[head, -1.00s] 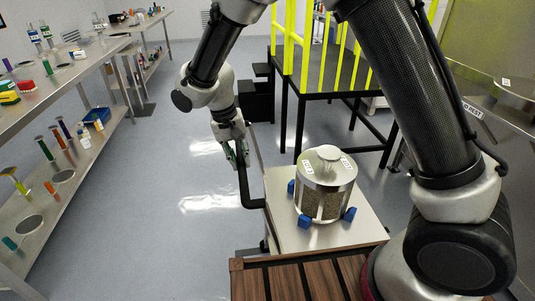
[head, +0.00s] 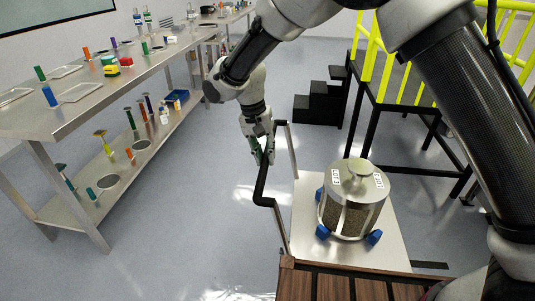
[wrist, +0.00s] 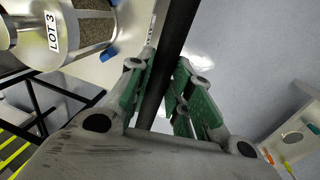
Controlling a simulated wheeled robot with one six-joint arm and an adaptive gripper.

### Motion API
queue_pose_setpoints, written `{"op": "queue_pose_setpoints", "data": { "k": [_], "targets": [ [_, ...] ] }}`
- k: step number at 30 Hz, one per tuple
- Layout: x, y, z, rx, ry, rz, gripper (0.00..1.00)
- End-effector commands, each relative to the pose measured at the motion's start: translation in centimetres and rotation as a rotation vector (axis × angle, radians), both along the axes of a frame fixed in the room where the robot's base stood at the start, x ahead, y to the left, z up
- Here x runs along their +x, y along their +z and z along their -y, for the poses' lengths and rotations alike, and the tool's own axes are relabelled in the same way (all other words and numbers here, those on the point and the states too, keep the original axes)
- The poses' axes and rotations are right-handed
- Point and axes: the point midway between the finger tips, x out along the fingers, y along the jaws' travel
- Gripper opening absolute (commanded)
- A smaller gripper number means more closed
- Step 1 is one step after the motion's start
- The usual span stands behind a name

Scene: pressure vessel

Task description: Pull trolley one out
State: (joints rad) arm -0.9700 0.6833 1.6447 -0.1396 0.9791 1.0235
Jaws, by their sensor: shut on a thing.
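The trolley (head: 305,225) has a flat pale steel top and stands on the floor in front of me. A dark bent handle bar (head: 261,187) runs along its left side. A round steel vessel with a lid and lot labels (head: 352,200) stands upright on the trolley top among blue corner blocks (head: 374,237). My gripper (head: 262,152) is shut on the handle bar. In the wrist view the bar (wrist: 168,62) passes between the green finger pads (wrist: 170,95). The vessel shows there at the upper left, labelled LOT 3. The trolley's wheels are hidden.
A steel bench (head: 95,105) with tools and a lower shelf runs along the left. Black steps (head: 322,103) and a platform with yellow rails (head: 420,90) stand behind the trolley. A brown slatted surface (head: 335,285) is close at the bottom. The floor between bench and trolley is clear.

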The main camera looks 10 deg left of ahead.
Motion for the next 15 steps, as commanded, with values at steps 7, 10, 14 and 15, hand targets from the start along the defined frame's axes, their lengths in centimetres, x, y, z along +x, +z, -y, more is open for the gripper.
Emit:
{"op": "queue_pose_setpoints", "data": {
  "k": [7, 10, 14, 15],
  "targets": [
    [0.08, 0.07, -0.08, 0.003, 0.001, 0.003, 0.39],
    [0.07, 0.05, -0.06, 0.003, 0.000, 0.002, 0.42],
    [0.05, 0.04, -0.04, 0.002, 0.000, 0.002, 0.42],
    [0.05, 0.04, -0.04, 0.002, 0.000, 0.002, 0.42]
  ]
}}
